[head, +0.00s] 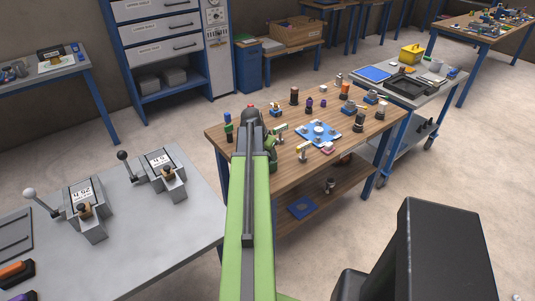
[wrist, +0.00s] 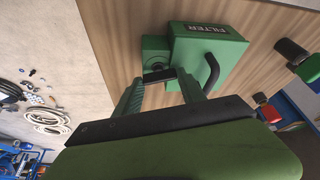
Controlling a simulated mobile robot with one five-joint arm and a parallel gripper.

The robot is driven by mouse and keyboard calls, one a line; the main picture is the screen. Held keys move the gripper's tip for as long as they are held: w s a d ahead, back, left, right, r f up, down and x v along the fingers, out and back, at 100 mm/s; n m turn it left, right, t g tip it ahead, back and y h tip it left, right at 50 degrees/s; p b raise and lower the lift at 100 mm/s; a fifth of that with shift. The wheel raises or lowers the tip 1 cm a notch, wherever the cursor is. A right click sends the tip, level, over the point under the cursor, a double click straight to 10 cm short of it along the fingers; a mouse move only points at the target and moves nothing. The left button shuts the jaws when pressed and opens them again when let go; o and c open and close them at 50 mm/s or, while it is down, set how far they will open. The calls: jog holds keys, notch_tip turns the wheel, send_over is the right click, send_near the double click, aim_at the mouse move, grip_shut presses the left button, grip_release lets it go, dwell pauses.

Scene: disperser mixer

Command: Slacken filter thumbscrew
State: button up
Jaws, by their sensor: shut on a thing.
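The green filter block (wrist: 212,55) with a black FILTER label sits on the wooden bench in the wrist view. A smaller green block (wrist: 155,48) joins its left side. A dark bar, apparently the thumbscrew (wrist: 159,75), shows below that block. My gripper (wrist: 160,79) has its two green fingers on either side of this bar, and they are shut on it. The screw's thread is hidden, so I cannot tell how tight it is. In the head view my green arm reaches over the bench and largely covers the filter and the fingertips.
The wooden bench (head: 365,136) carries a blue plate (head: 318,133) and several small knobs and fittings. A curved black handle or hose (wrist: 212,73) rises close to the right finger. A grey table (head: 150,235) with two lever devices stands at left.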

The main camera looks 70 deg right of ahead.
jog(key=n, duration=0.1)
jog(key=n+t, duration=0.1)
jog(key=n, duration=0.1)
jog(key=shift+s+a+n, duration=0.1)
jog(key=shift+s+n, duration=0.15)
jog(key=shift+n, duration=0.15)
jog(key=n+t, duration=0.1)
jog(key=n, duration=0.2)
jog(key=shift+n+t, duration=0.3)
jog(key=shift+t, duration=0.1)
jog(key=n+t+y, duration=0.1)
jog(key=n, duration=0.2)
jog(key=shift+s+n, duration=0.15)
jog(key=shift+n, duration=0.15)
jog(key=shift+d+n+t+y, duration=0.2)
jog(key=shift+n+t+y, duration=0.3)
jog(key=shift+n, duration=1.3)
jog(key=o, duration=1.4)
jog(key=shift+c, duration=0.2)
jog(key=shift+r, duration=0.15)
